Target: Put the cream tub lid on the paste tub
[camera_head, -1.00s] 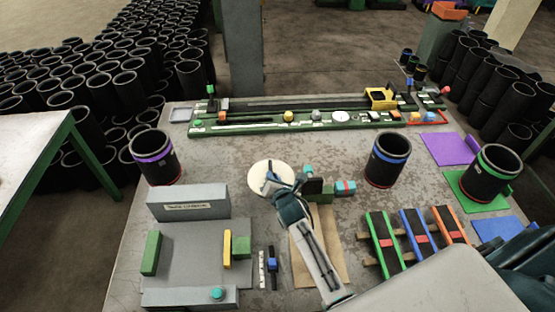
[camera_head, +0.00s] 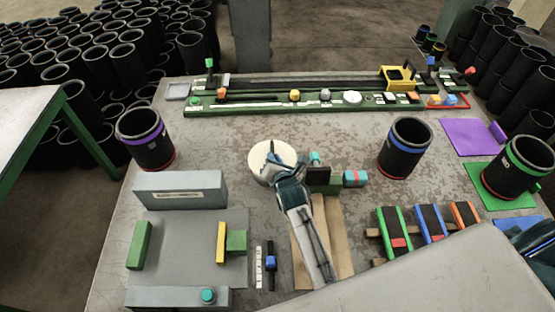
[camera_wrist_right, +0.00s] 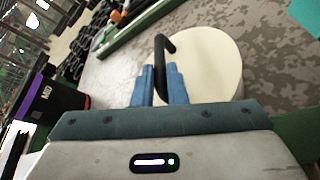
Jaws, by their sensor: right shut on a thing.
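The cream tub lid (camera_head: 262,158) is a pale round disc near the middle of the table, and it fills the upper right of the right wrist view (camera_wrist_right: 208,66). A black hooked handle (camera_wrist_right: 162,58) stands at its edge. My right gripper (camera_head: 279,163) is shut on this handle, its blue fingers (camera_wrist_right: 159,84) on either side. A short pale side shows under the disc's top. I cannot tell the paste tub apart from the lid; it may be hidden below.
A dark box (camera_head: 319,179) and a teal-and-red cylinder (camera_head: 355,179) lie right of the lid. Black sleeves with purple (camera_head: 146,143), blue (camera_head: 405,150) and green (camera_head: 518,170) bands stand around. A green rail fixture (camera_head: 300,102) crosses the back. Bare table lies between lid and rail.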

